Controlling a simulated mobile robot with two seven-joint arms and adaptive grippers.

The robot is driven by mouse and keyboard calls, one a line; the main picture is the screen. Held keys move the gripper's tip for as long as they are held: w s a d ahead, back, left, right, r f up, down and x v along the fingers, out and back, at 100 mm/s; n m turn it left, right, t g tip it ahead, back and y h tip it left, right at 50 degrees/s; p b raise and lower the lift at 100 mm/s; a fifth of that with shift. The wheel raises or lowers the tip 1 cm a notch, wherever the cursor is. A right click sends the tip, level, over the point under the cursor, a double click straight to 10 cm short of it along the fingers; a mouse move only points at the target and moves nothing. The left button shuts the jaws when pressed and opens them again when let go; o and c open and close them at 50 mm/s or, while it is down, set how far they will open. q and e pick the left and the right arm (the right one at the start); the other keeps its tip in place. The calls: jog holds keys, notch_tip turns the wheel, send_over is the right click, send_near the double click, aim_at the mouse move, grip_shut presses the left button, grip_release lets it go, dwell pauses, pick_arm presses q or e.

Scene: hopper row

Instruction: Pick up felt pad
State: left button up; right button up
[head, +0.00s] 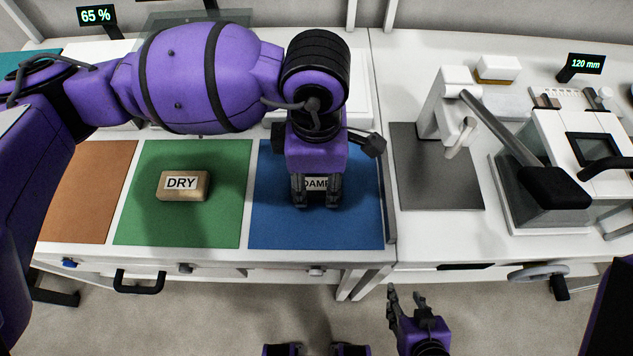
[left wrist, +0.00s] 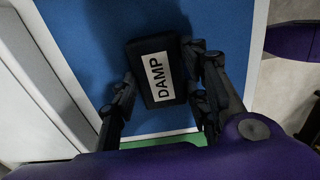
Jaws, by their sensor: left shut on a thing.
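A dark block labelled DAMP, which I take to be the felt pad (left wrist: 152,50), is at the blue mat (head: 270,225). In the head view only part of its label shows between the fingers. My left gripper (head: 316,200) points down over the mat and is shut on the dark pad, with a finger at each side in the left wrist view (left wrist: 160,68). I cannot tell whether the pad touches the mat. My right gripper (head: 406,297) is open and empty in front of the bench.
A tan block labelled DRY (head: 182,187) lies on a green mat (head: 150,225), with an orange mat (head: 85,205) further left. A low dark rail (head: 389,215) borders the blue mat. A grey plate (head: 430,175) and lever press (head: 545,185) stand to the right.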

pick_arm(q)
jog(key=shift+r, duration=0.1)
pick_arm(e)
jog(key=shift+s, duration=0.15)
pick_arm(q)
jog(key=shift+r, duration=0.55)
jog(key=s+d+r, duration=0.9)
jog(key=s+r, duration=0.1)
jog(key=r, duration=0.1)
jog(key=shift+s+d+r, duration=0.2)
jog(key=shift+r, duration=0.15)
pick_arm(e)
jog(key=shift+w, duration=0.4)
jog(key=shift+s, duration=0.25)
